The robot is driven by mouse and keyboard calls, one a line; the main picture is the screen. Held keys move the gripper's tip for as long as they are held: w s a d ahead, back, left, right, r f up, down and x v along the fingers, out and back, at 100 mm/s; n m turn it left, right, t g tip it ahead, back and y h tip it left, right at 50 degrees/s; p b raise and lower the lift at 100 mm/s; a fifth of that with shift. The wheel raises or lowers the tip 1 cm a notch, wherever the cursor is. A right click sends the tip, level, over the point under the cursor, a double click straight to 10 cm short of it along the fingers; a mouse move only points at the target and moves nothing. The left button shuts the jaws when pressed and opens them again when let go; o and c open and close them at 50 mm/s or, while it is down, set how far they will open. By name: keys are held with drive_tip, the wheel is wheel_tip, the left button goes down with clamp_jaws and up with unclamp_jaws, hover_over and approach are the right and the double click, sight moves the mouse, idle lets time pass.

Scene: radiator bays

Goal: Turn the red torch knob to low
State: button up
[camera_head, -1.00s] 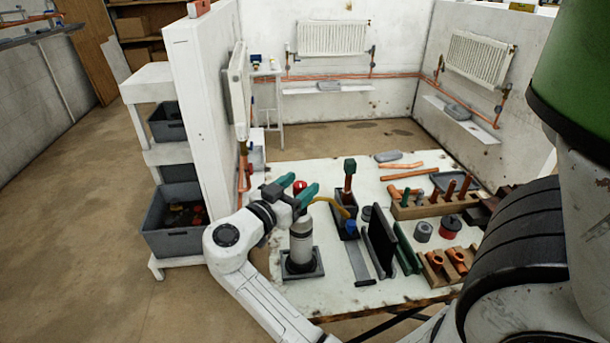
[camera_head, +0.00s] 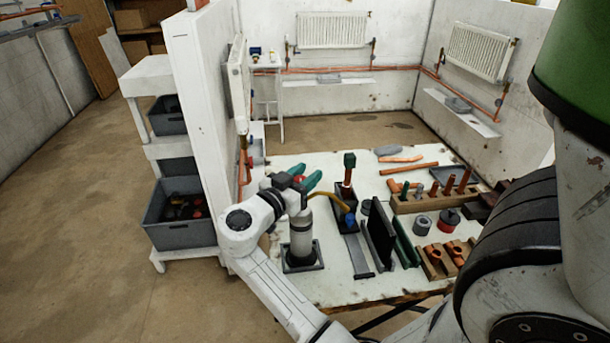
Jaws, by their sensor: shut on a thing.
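The torch (camera_head: 301,235) is a pale grey cylinder standing upright in a dark square base (camera_head: 302,263) at the near left of the white worktable. A yellow hose runs from its top to the right. The red knob (camera_head: 298,179) shows as a small red patch at the top of the torch, between the green fingers. My gripper (camera_head: 299,179) is over the torch top and shut on the red knob. The fingers and wrist hide most of the knob, so its setting and any markings cannot be read.
Right of the torch stand a black holder with a green-topped tool (camera_head: 349,172), upright dark plates (camera_head: 380,235) and wooden blocks (camera_head: 442,260) with copper fittings. A white partition (camera_head: 198,110) and grey bins (camera_head: 180,232) stand to the left. Radiators hang at the back.

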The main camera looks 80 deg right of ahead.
drive_tip(key=shift+c, duration=1)
drive_tip(key=shift+f+t+b, duration=0.1)
drive_tip(key=shift+t+b, duration=0.25)
drive_tip(key=shift+t, duration=0.05)
drive_tip(key=shift+w+f+n+t+h+b, duration=0.15)
drive_tip(key=shift+n+t+h+b, duration=0.35)
drive_tip(key=shift+n+t+b, duration=0.65)
drive_tip(key=n+t+b, duration=0.1)
drive_tip(key=t, duration=0.1)
drive_tip(key=n+t+b, duration=0.1)
drive_tip(key=n+t, duration=0.1)
drive_tip(key=t, duration=0.1)
drive_tip(key=shift+w+n+t, duration=0.2)
drive_tip(key=shift+n+t, duration=0.05)
drive_tip(key=shift+t, duration=0.1)
drive_tip(key=n+t, duration=0.2)
drive_tip(key=t, duration=0.1)
drive_tip(key=r+n+t+y, duration=0.1)
drive_tip(key=t, duration=0.1)
drive_tip(key=shift+w+p, duration=0.3)
drive_tip(key=shift+p, duration=0.05)
drive_tip(key=shift+w+a+n+t+y+p, duration=0.1)
drive_tip(key=shift+n+t+y+p, duration=0.5)
drive_tip(key=shift+n+t+p, duration=0.5)
drive_tip(key=shift+w+f+n+t+y+p, duration=0.1)
drive_tip(key=shift+n+t+y+p, duration=0.35)
drive_tip(key=shift+t, duration=0.35)
drive_tip(key=shift+f, duration=0.15)
